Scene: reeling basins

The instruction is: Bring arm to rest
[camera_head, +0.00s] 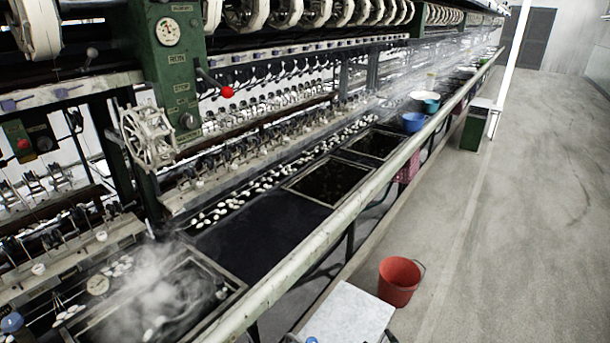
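Neither of my grippers nor my arms shows clearly in the head view. A long silk reeling machine runs from the near left to the far right, with a green post (165,70) that carries a dial and a red-knobbed lever (226,92). Below it is a steaming basin (215,268) at the near left, with white cocoons (121,266) beside it. A second dark basin (328,181) and more behind it continue along the bench. A row of white cocoons (265,184) lies in the channel behind the basins.
A pale rail (300,269) edges the bench. A red bucket (399,281) stands on the floor beside a white-topped surface (347,318). Blue bowls (413,122) sit farther along the bench. A green bin (476,127) stands by a white pole (511,68). The concrete floor at right is clear.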

